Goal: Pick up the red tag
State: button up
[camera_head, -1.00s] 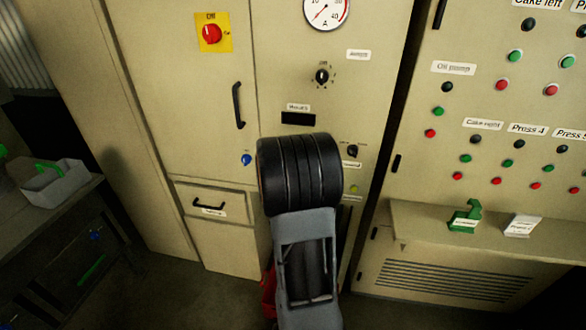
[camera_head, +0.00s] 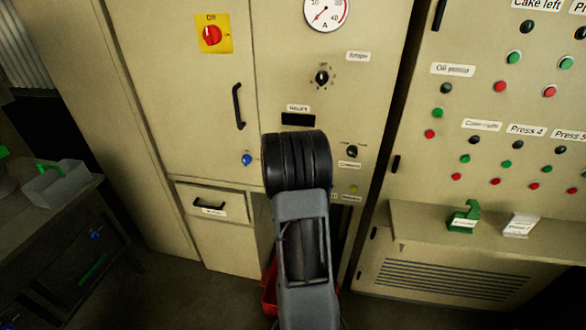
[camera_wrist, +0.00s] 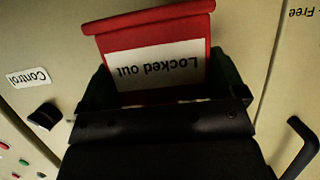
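The red tag (camera_wrist: 195,40) fills the upper middle of the wrist view. It has a projecting lip and a white label reading "Locked out", upside down in this view. My gripper (camera_wrist: 160,85) has a dark finger along each side edge of the tag and appears shut on it. The lower part of the tag is hidden by the gripper body. In the head view my arm hides the gripper and the tag.
A beige cabinet with knobs, a gauge and a drawer (camera_head: 212,203) stands in front. A red container (camera_head: 268,288) shows low beside my arm. A shelf (camera_head: 420,226) holds a green tag (camera_head: 465,215) and a white tag (camera_head: 519,225). A grey box (camera_head: 62,188) sits left.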

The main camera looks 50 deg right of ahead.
jog(key=c, duration=0.3)
jog(key=shift+r, duration=0.15)
